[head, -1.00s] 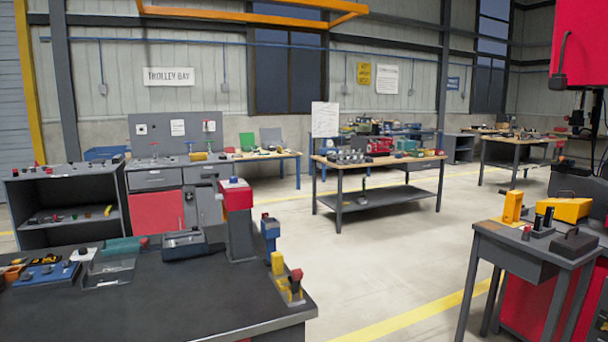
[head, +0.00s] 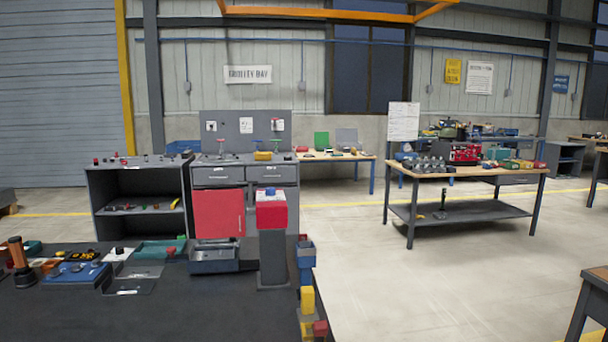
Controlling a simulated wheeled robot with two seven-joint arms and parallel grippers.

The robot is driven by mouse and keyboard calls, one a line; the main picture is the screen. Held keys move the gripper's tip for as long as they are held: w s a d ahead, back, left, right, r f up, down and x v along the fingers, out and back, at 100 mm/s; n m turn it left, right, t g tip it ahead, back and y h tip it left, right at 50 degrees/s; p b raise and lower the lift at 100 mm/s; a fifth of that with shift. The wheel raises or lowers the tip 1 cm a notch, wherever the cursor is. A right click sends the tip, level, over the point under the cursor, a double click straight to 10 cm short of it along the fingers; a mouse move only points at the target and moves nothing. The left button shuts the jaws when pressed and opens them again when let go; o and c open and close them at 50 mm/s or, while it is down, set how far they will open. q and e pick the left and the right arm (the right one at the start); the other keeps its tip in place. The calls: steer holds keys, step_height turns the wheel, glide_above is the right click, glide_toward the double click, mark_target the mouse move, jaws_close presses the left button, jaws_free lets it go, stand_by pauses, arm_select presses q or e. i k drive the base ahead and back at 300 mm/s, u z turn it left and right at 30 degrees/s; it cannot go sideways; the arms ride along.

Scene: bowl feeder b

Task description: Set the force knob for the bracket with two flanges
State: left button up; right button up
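No bracket with two flanges can be made out in the head view. No part can be clearly identified as the force knob. A blue panel with knobs (head: 75,274) lies on the dark bench (head: 200,315) at the lower left, too small to read. A grey post with a red box and a blue top (head: 271,212) stands at the bench's right part. Neither of my grippers is in view.
A grey shelf unit (head: 140,165) and a cabinet with a red door (head: 219,213) stand behind the bench. A wooden-topped table (head: 465,170) stands at the right. Open floor (head: 420,290) lies right of the bench.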

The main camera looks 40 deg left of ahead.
mark_target(269, 191)
steer(key=i, duration=2.95)
steer(key=u, duration=4.35)
